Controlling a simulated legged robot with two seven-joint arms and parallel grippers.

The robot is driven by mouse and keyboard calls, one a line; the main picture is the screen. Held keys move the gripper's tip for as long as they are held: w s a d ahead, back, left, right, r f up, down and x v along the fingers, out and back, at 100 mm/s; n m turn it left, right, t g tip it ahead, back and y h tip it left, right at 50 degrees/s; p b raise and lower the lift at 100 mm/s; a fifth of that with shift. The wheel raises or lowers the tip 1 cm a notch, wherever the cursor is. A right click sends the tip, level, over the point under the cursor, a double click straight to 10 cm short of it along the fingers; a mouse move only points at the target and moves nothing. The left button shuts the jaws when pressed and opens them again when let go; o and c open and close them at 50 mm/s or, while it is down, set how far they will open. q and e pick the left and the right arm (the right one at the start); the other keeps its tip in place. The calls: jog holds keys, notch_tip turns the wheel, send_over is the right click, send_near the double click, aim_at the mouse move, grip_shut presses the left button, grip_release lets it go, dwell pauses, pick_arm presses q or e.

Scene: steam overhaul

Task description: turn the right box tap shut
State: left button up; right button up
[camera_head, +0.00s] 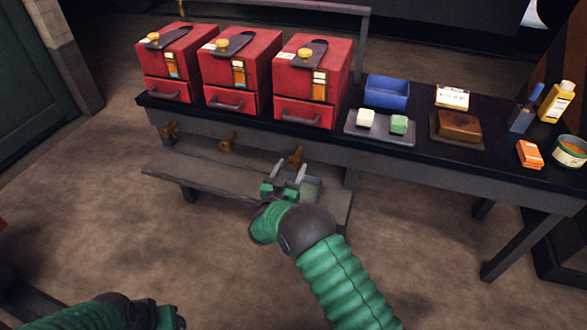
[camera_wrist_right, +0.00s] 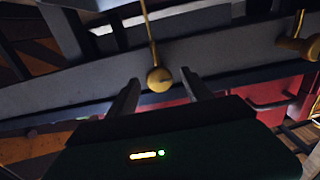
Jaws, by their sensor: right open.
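Three red boxes stand side by side on the dark table; the right box (camera_head: 312,75) has a drawer with a handle and a gauge on its front. Below each box a brass tap sticks out under the table's front edge. The right box tap (camera_head: 296,157) is just beyond my right gripper (camera_head: 288,172), which is open and empty. In the right wrist view, the tap's round brass end (camera_wrist_right: 159,79) shows between the two open fingers (camera_wrist_right: 158,95), with no visible grip on it. My left gripper (camera_head: 165,316) is at the bottom left, with its fingers unclear.
The middle tap (camera_head: 228,141) and left tap (camera_head: 169,130) are to the left. A low grey bench (camera_head: 215,177) runs under the taps.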

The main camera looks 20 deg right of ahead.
aim_at(294, 164)
jog(key=x, duration=0.2)
jog(key=shift+w+d+f+b, duration=0.15)
jog(key=shift+w+d+b, duration=0.05)
jog(key=shift+d+b, duration=0.15)
jog(key=shift+w+d, duration=0.1)
jog(key=shift+w, duration=0.15)
jog(key=shift+c, duration=0.2)
grip_shut()
